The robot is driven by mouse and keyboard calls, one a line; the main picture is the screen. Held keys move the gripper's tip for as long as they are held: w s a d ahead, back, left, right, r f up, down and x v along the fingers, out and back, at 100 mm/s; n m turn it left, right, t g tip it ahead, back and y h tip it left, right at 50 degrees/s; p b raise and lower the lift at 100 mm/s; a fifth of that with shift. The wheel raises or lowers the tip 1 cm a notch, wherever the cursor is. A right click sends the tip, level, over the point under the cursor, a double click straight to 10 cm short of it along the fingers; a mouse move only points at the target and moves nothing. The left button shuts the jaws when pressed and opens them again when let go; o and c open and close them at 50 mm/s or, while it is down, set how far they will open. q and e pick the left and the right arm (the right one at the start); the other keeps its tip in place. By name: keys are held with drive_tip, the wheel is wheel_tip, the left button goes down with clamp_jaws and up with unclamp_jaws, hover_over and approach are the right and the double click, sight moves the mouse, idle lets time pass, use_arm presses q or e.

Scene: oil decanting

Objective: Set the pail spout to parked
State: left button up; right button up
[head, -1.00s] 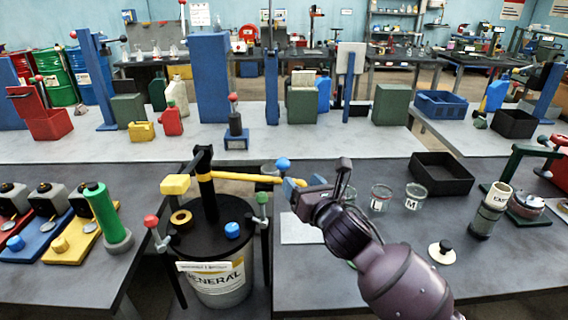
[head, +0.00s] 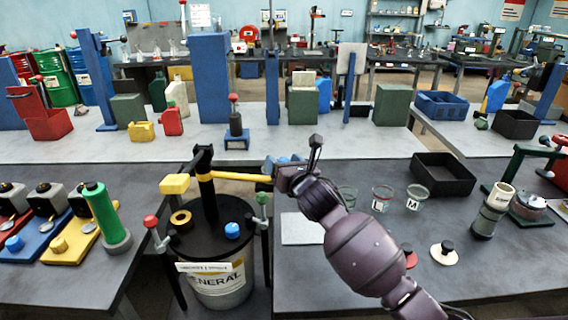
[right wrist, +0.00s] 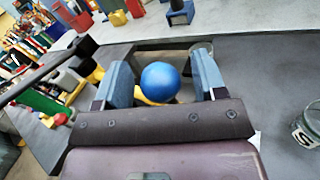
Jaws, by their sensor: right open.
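The pail (head: 222,286) stands in the gap between the front tables, with a black lid and a black pump post on top. Its yellow spout (head: 238,177) reaches right from the post. The blue ball (right wrist: 161,82) at the spout's end sits between the blue fingers of my right gripper (right wrist: 163,74) in the right wrist view, with gaps at both sides. In the head view my right gripper (head: 280,163) is at the spout's end and largely hides the ball. It is open. My left gripper is not in view.
Beakers (head: 381,199) and a black tray (head: 442,175) stand on the right table. A green cylinder (head: 103,211) stands on the left table. Red and green knobs flank the pail.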

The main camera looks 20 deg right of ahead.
clamp_jaws()
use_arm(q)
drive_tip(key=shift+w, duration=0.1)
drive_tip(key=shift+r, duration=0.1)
use_arm(e)
drive_tip(key=shift+w, duration=0.1)
